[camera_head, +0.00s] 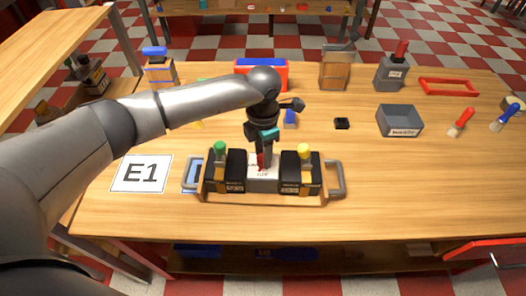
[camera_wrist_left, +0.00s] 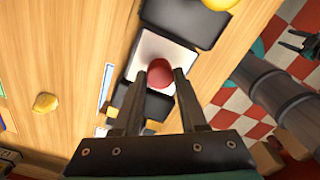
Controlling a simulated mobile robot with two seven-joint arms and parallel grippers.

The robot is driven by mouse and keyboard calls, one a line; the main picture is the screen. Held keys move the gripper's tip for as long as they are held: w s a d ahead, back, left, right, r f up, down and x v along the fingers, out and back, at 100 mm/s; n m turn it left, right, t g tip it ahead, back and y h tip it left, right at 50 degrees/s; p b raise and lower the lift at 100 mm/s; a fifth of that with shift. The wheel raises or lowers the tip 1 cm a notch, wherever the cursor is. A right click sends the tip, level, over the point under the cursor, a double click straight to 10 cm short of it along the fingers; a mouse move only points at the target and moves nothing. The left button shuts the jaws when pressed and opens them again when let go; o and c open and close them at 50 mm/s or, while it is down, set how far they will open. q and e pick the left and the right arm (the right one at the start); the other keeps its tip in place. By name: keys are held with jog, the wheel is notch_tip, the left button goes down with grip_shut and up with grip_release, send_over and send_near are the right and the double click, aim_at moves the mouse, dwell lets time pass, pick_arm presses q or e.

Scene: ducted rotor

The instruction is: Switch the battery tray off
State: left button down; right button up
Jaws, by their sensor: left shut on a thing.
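The battery tray (camera_head: 265,202) sits on the wooden table, with a grey handle at each end. It bears two black batteries, one with a green knob (camera_head: 220,149) and one with a yellow knob (camera_head: 304,150). Between them is a white switch box (camera_head: 263,184) with a red lever. My left gripper (camera_head: 263,158) comes down from above onto this lever. In the left wrist view its two fingers (camera_wrist_left: 158,100) are shut on the round red knob (camera_wrist_left: 159,72); they hide part of the box. A dark forked shape (camera_wrist_left: 295,43) at that view's right edge may be my right gripper; its jaws are unclear.
An E1 card (camera_head: 141,174) lies left of the tray. A grey bin (camera_head: 400,121), a small black block (camera_head: 342,123), brushes (camera_head: 461,122) and a red frame (camera_head: 449,87) are to the right. A wooden container (camera_head: 337,70) stands behind. The table front is clear.

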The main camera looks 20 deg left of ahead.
pick_arm(q)
jog(key=n+p, duration=0.1)
jog(key=n, duration=0.4)
dwell(0.6)
jog(key=shift+c, duration=2.2)
grip_release()
notch_tip(320, 180, up, 15)
jog(key=shift+r+p, duration=0.15)
jog(key=shift+p, duration=0.2)
